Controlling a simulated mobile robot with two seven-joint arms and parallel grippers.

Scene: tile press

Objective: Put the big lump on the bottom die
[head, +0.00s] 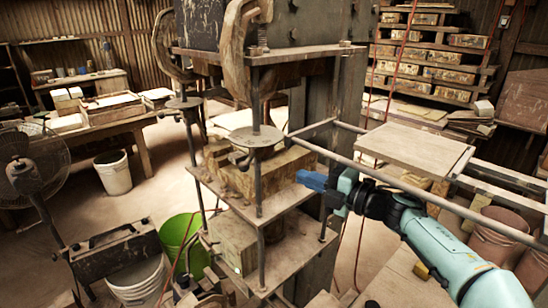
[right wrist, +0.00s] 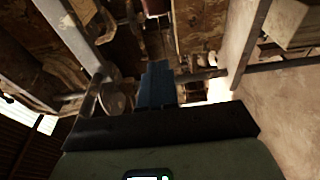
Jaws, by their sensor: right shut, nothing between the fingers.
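The tile press has a brown block (head: 272,174) on its middle plate, under the round metal disc; this looks like the bottom die, but I cannot be sure. A second block (head: 236,242) sits on the lower plate. I cannot make out a big lump with certainty in either view. My right gripper (head: 311,181), with blue fingers, is shut and empty. It points left at the right side of the press, near the block on the middle plate. The blue fingers also show together in the right wrist view (right wrist: 158,84). My left gripper is not in view.
Metal rails (head: 345,160) run from the press to the right, above my right arm, with a flat board (head: 415,150) on them. A green bucket (head: 180,240), a white bucket (head: 113,172) and a fan (head: 30,170) stand left. Shelves with blocks stand at the back right.

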